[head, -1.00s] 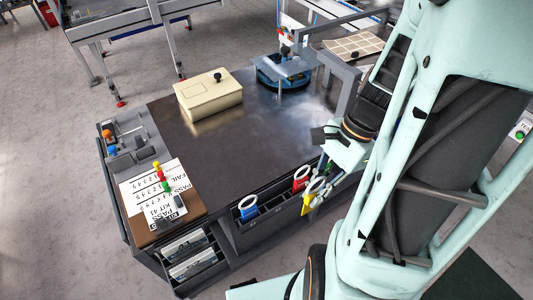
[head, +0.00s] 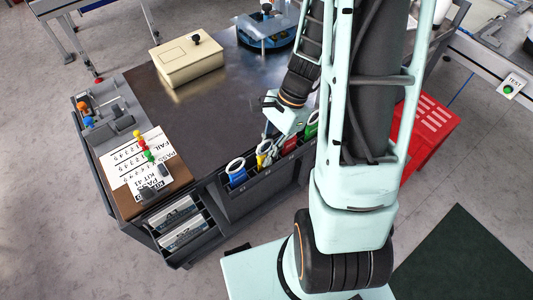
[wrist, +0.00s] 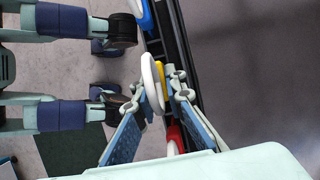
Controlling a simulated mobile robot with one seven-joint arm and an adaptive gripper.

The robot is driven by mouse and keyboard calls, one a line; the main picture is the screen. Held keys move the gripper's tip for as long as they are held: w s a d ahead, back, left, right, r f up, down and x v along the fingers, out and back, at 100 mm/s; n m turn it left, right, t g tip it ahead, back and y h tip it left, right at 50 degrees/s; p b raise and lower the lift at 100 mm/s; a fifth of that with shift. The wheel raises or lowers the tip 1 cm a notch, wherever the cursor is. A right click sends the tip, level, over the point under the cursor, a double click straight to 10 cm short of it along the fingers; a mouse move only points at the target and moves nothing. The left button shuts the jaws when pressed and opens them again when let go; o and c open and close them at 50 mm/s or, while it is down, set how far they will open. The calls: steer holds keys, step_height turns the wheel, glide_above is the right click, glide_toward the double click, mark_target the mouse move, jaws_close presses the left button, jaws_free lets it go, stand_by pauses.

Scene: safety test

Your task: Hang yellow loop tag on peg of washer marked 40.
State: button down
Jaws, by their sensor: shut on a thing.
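The yellow tag (head: 262,161) with a pale loop is at the front-edge rack of the dark bench, between the blue tag and the red tag in the head view. My gripper (head: 273,148) is over the rack there. In the wrist view my gripper (wrist: 160,88) is shut on the yellow tag (wrist: 160,72), with its white loop between the fingers. The tag's lower part is hidden, so I cannot tell whether it is clear of its slot. I cannot make out a washer marked 40 or its peg.
A blue tag (head: 237,175), red tag (head: 290,144) and green tag (head: 311,128) are close by in the rack. A beige box (head: 188,62) and blue round device (head: 264,32) stand on the bench. A red crate (head: 428,130) is at right. Floor at lower right is open.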

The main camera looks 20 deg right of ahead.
steer(key=shift+f, duration=0.25)
steer(key=c, duration=2)
jaws_free()
steer(key=shift+b, duration=0.35)
steer(key=p+v, duration=0.1)
steer(key=v, duration=0.2)
steer(key=p+v, duration=0.1)
steer(key=v, duration=0.3)
steer(key=a+p+v, duration=0.1)
steer(key=v, duration=0.3)
steer(key=shift+s+r, duration=0.25)
